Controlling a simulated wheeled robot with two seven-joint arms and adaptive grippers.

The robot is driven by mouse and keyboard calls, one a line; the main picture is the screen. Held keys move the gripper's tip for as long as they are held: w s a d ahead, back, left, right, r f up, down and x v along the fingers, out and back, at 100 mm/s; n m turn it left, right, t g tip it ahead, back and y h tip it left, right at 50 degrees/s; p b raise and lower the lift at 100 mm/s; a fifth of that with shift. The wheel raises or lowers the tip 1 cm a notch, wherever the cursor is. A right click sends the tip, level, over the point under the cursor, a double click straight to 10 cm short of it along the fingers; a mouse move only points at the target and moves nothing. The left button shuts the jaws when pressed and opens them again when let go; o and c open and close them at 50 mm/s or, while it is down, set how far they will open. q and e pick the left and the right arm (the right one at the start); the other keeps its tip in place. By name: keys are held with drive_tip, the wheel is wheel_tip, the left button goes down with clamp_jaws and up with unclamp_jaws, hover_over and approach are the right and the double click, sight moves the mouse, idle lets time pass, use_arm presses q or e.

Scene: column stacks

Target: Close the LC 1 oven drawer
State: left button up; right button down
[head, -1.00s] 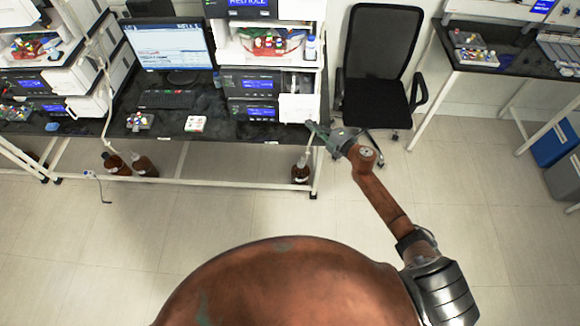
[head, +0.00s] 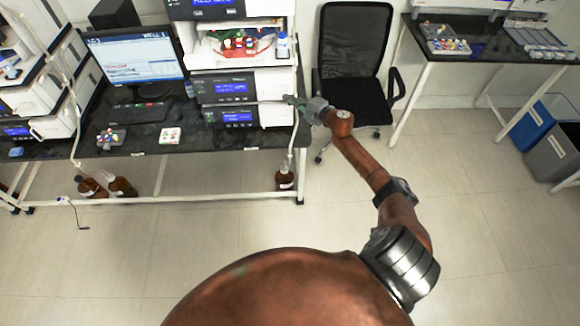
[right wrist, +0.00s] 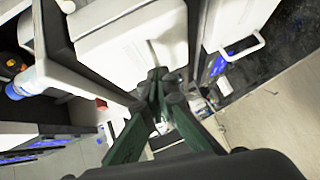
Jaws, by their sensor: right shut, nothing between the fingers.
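An instrument stack (head: 225,85) stands on the dark bench; no label readable here tells me whether it is LC 1. A white front panel (head: 276,116) at its lower right seems to be the oven drawer; how far it is open I cannot tell. My right gripper (head: 289,99) is shut and empty at this panel's upper right edge. In the right wrist view the shut fingertips (right wrist: 158,75) are close to a white housing (right wrist: 125,35); contact is unclear. A white panel with a handle (right wrist: 242,47) shows to their right. My left gripper is not in view.
A black office chair (head: 354,75) stands right of the bench. A monitor (head: 134,57), a keyboard (head: 139,113) and small vial trays are on the bench. A brown bottle (head: 285,178) stands below the bench. The floor in front is clear.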

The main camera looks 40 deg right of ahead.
drive_tip(key=shift+w+d+r, duration=0.15)
drive_tip(key=shift+d+r, duration=0.05)
drive_tip(key=shift+r, duration=0.15)
drive_tip(key=s+r+p, duration=0.1)
drive_tip(key=s+p, duration=0.1)
drive_tip(key=s, duration=1.1)
drive_tip(key=shift+s+r, duration=0.15)
drive_tip(key=shift+r, duration=0.15)
